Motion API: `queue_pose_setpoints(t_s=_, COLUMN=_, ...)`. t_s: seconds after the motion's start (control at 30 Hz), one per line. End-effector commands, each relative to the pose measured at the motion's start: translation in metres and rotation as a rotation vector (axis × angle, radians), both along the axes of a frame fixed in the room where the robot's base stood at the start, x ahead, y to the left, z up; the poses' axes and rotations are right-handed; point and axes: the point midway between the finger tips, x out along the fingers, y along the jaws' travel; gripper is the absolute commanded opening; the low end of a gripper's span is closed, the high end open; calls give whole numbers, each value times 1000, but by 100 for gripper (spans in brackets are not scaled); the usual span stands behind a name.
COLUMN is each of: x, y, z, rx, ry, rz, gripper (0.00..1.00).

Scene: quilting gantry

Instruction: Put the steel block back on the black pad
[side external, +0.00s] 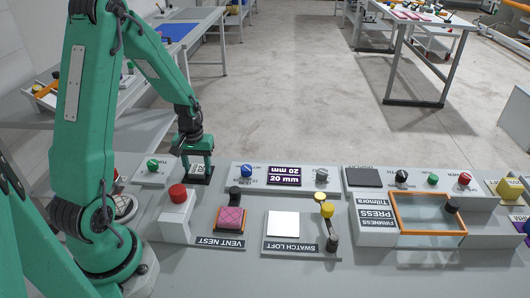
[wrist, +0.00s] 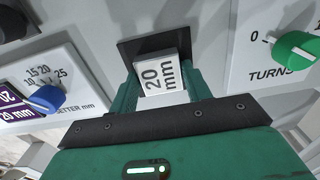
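The steel block (wrist: 162,75), a pale block marked "20 mm", sits between the fingers of my gripper (wrist: 166,86) in the wrist view. The fingers lie close against both its sides. The black pad (wrist: 128,47) shows behind and around the block's far end. In the side view my gripper (side external: 198,168) points down over the black pad (side external: 198,181), between the green knob and the blue knob. The block is hidden there behind the fingers. I cannot tell whether its underside touches the pad.
A green knob (wrist: 298,48) and a blue knob (wrist: 45,98) flank the pad. A red button on a grey stand (side external: 178,193) is in front of it. A pink quilted swatch (side external: 231,219), a white plate (side external: 283,223) and an orange-framed press (side external: 428,232) lie to the right.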

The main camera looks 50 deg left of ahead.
Motion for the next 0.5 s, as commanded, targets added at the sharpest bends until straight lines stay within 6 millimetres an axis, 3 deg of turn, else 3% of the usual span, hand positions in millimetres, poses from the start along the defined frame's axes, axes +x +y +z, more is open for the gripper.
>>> queue_pose_setpoints(t_s=0.1, x=0, y=0, z=0, rx=-1, ry=1, rz=0, gripper=67)
queue_pose_setpoints(t_s=0.5, x=0, y=0, z=3, rx=0, ry=0, rz=0, gripper=67)
